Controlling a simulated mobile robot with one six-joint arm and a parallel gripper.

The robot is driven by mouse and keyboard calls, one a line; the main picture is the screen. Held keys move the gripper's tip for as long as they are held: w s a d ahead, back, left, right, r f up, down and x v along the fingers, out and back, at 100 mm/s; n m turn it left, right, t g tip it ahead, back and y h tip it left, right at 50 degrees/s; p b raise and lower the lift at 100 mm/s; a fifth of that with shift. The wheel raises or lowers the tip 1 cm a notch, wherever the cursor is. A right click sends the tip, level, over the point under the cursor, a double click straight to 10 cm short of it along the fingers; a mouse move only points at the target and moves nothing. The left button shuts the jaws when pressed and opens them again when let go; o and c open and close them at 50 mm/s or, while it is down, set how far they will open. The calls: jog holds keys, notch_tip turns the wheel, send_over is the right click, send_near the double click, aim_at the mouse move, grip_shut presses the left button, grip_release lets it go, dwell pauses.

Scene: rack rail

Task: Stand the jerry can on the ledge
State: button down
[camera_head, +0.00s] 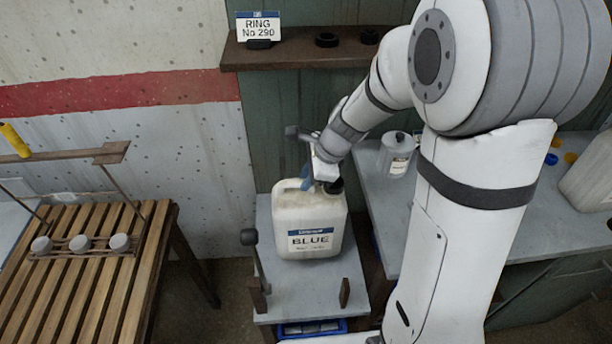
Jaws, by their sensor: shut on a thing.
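A whitish jerry can (310,222) with a blue-and-white label reading BLUE is upright over a narrow grey ledge (310,295). I cannot tell whether its base touches the surface. My gripper (312,182) is at the top of the can, shut on it beside the dark cap (334,187). My wrist hides part of the handle and the exact grip.
A dark lever (252,255) and a small wooden post (345,292) stand near the ledge's front. A slatted table (75,285) is left. A wooden shelf (290,58) holds a RING sign (258,27) and black rings.

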aim_at(311, 193)
jog(key=shift+f+b, duration=3)
jog(key=shift+f, duration=0.55)
jog(key=shift+f+b, duration=0.4)
jog(key=shift+f, duration=0.1)
jog(key=c, duration=1.2)
grip_release()
jog(key=shift+s, duration=0.1)
jog(key=shift+c, duration=0.2)
jog(key=shift+f, duration=0.1)
jog(key=p+v, duration=0.1)
jog(key=v, duration=0.7)
jog(key=shift+a, duration=0.1)
jog(key=s+d+r+n+h, duration=0.2)
jog(key=s+d+n, duration=0.1)
jog(key=s+n, duration=0.5)
jog(key=s+d+r+n+h, duration=0.2)
jog(key=s+d+n, duration=0.2)
jog(key=s+n, duration=0.5)
jog(key=shift+r+n+h, duration=0.25)
jog(key=shift+n+h, duration=0.05)
